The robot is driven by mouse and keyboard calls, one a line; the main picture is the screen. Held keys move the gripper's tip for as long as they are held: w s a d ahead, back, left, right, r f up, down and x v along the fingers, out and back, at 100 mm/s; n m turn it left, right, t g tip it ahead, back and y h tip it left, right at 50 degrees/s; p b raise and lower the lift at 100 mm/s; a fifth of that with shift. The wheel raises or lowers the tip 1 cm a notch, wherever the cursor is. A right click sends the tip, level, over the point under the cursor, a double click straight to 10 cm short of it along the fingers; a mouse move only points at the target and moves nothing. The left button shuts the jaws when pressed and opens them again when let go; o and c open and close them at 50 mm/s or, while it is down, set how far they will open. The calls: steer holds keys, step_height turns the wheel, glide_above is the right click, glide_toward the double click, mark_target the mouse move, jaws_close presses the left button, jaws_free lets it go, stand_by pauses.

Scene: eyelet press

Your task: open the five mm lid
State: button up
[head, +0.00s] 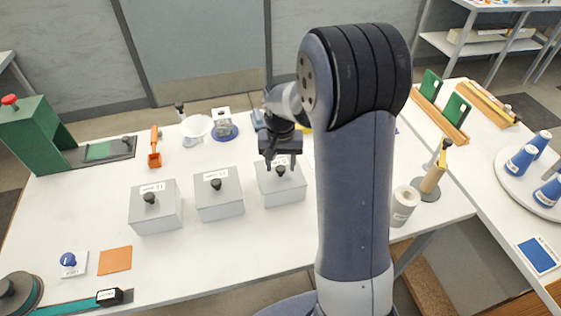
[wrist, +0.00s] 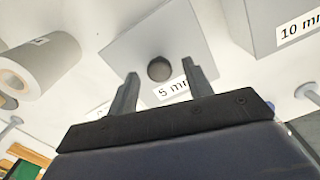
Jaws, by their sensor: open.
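The five mm lid (wrist: 185,40) is the grey top of a box, with a round dark knob (wrist: 160,69) and a label reading "5 mm". In the head view, this box (head: 284,195) is the rightmost of three grey boxes, its knob (head: 280,171) standing up on top. The lid looks closed. My gripper (head: 281,162) is above it, pointing down, with its fingers apart. In the wrist view, the knob shows between and slightly beyond the two fingertips (wrist: 163,68). Nothing is held, and I cannot tell how high the fingertips are above the knob.
A similar box (head: 219,207) stands just left, and its label reads "10 mm" in the wrist view (wrist: 300,28). Another box (head: 155,214) stands farther left. A white roll (head: 404,207) stands to the right. The table front is mostly clear.

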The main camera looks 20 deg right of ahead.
steer(key=shift+f, duration=0.15)
jaws_close()
stand_by(0.5)
